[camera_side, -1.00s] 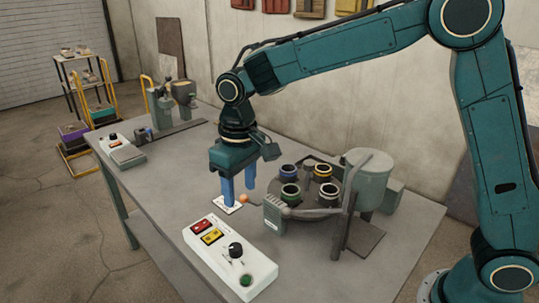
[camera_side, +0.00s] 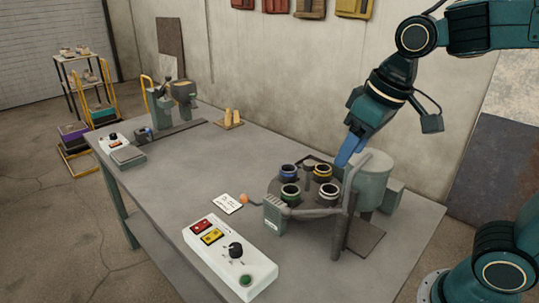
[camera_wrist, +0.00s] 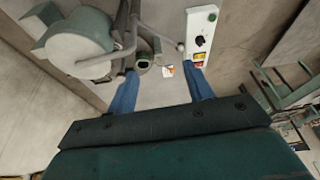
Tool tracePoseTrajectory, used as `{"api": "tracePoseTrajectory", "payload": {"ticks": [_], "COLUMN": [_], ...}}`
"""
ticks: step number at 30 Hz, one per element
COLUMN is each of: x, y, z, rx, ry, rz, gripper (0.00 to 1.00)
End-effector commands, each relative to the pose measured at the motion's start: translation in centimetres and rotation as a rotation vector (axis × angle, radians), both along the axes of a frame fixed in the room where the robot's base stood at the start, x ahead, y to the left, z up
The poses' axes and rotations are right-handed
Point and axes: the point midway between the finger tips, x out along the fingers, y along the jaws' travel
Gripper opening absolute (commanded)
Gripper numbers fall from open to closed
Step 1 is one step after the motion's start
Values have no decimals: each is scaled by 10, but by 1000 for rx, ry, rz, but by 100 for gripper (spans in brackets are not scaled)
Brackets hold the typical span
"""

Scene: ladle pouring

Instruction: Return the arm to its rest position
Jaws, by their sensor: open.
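My gripper (camera_side: 350,150) has blue fingers and hangs tilted in the air above the back right of the table, in front of the wall. In the side view its fingertips appear just left of the top of the grey-green pot. In the wrist view my gripper (camera_wrist: 160,88) shows its two blue fingers well apart, with nothing between them. The ladle stand, with its round plate of several coloured cups (camera_side: 308,185), stands below the gripper.
The grey-green pot (camera_side: 372,178) stands right of the cups. A white control box (camera_side: 228,255) with red, yellow and green buttons lies at the table's front. A small white card (camera_side: 227,203) lies on the table. A press-like device (camera_side: 170,105) stands at the back left.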

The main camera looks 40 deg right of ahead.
Motion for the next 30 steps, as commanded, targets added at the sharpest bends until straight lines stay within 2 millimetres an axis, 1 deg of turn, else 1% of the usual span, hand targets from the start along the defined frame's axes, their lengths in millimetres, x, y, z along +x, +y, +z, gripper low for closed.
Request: {"api": "tracePoseTrajectory", "payload": {"ticks": [1, 9, 15, 21, 30], "x": [-11, -60, -84, -93, -93], "y": [-5, -24, -32, -34, -34], "z": [1, -6, -15, -19, -19], "rx": [1, -4, -9, -12, -12], "ry": [-19, -101, -145, -160, -160], "rz": [-10, -48, -69, -76, -76], "gripper": [52, 52, 52, 52, 52]}}
